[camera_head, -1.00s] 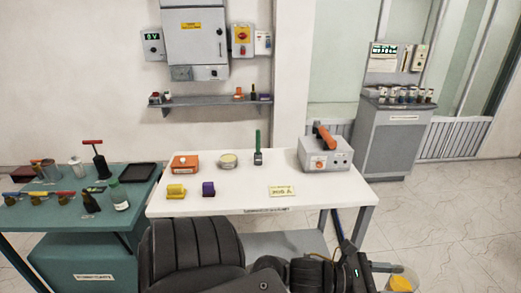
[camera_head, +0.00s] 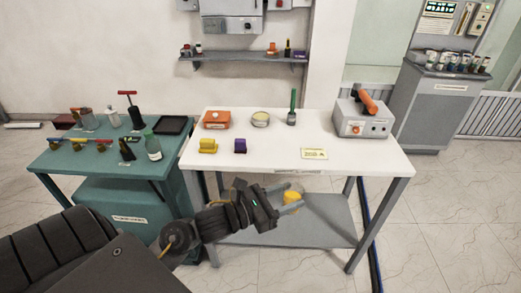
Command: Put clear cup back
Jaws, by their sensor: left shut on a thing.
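My left gripper (camera_head: 287,199) reaches in from the lower left, in front of the white table. It is shut on a clear cup (camera_head: 305,207) with something yellow in it, held out in front of the table's lower shelf and below the tabletop. The cup's clear wall is faint, and the yellow part (camera_head: 292,197) shows best, between the fingers. The white table (camera_head: 275,168) stands beyond the gripper. My right gripper is not in view.
A crowded green table (camera_head: 75,162) stands left. The white tabletop's front right is clear.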

